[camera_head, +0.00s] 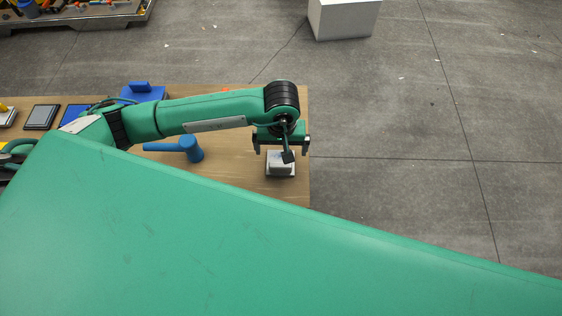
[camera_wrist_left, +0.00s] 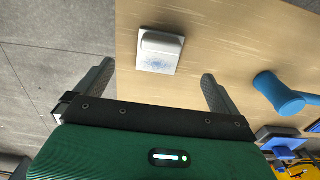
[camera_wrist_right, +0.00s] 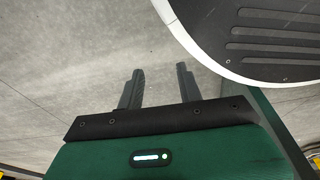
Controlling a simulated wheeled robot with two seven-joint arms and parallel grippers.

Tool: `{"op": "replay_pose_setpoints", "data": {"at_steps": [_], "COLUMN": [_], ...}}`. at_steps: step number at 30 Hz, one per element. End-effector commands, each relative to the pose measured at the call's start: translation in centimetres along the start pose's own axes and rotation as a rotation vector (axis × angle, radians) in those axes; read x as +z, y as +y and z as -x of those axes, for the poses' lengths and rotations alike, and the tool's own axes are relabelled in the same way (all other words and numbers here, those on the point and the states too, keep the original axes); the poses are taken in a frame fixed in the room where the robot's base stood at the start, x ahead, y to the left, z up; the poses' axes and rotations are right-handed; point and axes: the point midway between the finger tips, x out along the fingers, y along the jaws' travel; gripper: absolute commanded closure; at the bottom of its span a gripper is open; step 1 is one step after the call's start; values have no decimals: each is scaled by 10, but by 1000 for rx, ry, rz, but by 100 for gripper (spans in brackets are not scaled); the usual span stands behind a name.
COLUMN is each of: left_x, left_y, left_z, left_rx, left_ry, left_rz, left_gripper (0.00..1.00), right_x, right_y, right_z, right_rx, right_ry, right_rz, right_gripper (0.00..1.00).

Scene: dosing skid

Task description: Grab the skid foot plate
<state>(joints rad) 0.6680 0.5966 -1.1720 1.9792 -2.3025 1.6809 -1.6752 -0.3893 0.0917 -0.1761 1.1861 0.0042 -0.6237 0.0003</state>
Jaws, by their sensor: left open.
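A small pale plate with a raised block (camera_head: 281,163), which I take to be the skid foot plate, lies near the right end of the wooden table. It also shows in the left wrist view (camera_wrist_left: 160,50), with a bluish speckled face. My left gripper (camera_head: 281,148) is over the table by this plate. In the left wrist view its fingers (camera_wrist_left: 157,71) are wide apart, with nothing between them and the plate beyond the tips. My right gripper (camera_wrist_right: 160,69) is open and empty above the grey floor. It is not seen in the head view.
A blue mallet-like tool (camera_head: 192,149) lies left of the plate and also shows in the left wrist view (camera_wrist_left: 279,94). A blue box (camera_head: 143,93) and a dark tray (camera_head: 42,117) are farther left. A white block (camera_head: 343,18) stands on the floor beyond. A large green surface hides the table's front.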

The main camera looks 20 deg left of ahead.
Motion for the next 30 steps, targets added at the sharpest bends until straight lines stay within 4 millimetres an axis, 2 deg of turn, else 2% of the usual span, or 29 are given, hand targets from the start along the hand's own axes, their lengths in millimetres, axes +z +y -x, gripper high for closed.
{"op": "replay_pose_setpoints", "data": {"at_steps": [3,7,14,19,24,30], "left_x": [2,1,1,0,-1,-1], "left_y": [0,1,0,-1,-1,-1], "left_z": [-25,-45,-61,-83,-104,-109], "left_rx": [0,2,3,3,5,5], "left_ry": [-6,-5,-4,-7,-5,-3], "left_rz": [2,3,4,4,2,2], "left_gripper": [0,0,0,0,0,0], "right_x": [4,6,10,26,32,33], "right_y": [1,1,2,4,5,5], "right_z": [-2,-3,-5,-12,-16,-16], "right_rx": [1,2,2,5,6,6], "right_ry": [-1,-1,-1,-7,-6,-4], "right_rz": [1,2,3,6,7,7], "right_gripper": [64,64,64,64,64,64]}}
